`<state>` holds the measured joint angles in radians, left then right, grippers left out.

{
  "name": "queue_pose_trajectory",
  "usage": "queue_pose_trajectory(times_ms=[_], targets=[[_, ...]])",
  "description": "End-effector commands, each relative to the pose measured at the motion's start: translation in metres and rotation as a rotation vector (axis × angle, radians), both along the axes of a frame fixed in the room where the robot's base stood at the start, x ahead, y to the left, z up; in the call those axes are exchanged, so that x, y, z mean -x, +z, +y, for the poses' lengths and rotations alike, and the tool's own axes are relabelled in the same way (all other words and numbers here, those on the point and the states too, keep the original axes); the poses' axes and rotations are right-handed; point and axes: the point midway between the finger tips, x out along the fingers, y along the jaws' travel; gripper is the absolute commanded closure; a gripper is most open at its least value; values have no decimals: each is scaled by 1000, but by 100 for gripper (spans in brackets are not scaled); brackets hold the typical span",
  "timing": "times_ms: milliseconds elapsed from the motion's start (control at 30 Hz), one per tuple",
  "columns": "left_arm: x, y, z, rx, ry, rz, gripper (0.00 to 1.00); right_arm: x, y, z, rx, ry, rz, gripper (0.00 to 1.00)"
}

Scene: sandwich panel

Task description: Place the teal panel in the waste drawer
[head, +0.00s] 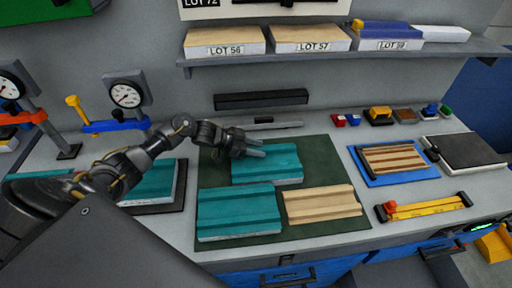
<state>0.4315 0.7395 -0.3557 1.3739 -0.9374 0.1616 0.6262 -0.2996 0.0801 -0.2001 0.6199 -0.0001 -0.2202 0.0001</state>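Several teal panels are in view. One teal panel (278,170) lies at the back of the dark green mat (322,155), and another teal panel (238,212) lies at the mat's front left. A third teal panel (155,187) sits on a dark tray left of the mat, partly behind my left arm. My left gripper (264,148) is at the back panel's rear left, its two fingers apart with nothing seen between them. I cannot tell whether it touches the panel. My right gripper is not in view. Blue drawer fronts (325,270) show below the bench; I cannot tell which is the waste drawer.
A beige panel (322,204) lies on the mat's right. A blue tray (408,177) with a striped block, a yellow gauge (428,208) and a black plate (466,152) stand to the right. Dial gauges (126,95) stand at left. A shelf (340,60) with labelled stacks overhangs the back.

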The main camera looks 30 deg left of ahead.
Motion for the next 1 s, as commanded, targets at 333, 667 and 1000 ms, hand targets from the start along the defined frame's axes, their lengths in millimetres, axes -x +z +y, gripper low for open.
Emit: queue_pose_trajectory(times_ms=[333,667,1000], targets=[[11,8,17,-3,2,-2,57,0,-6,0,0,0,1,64],[46,36,67,-4,1,0,57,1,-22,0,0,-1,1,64],[62,52,89,0,0,0,57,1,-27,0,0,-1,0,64]])
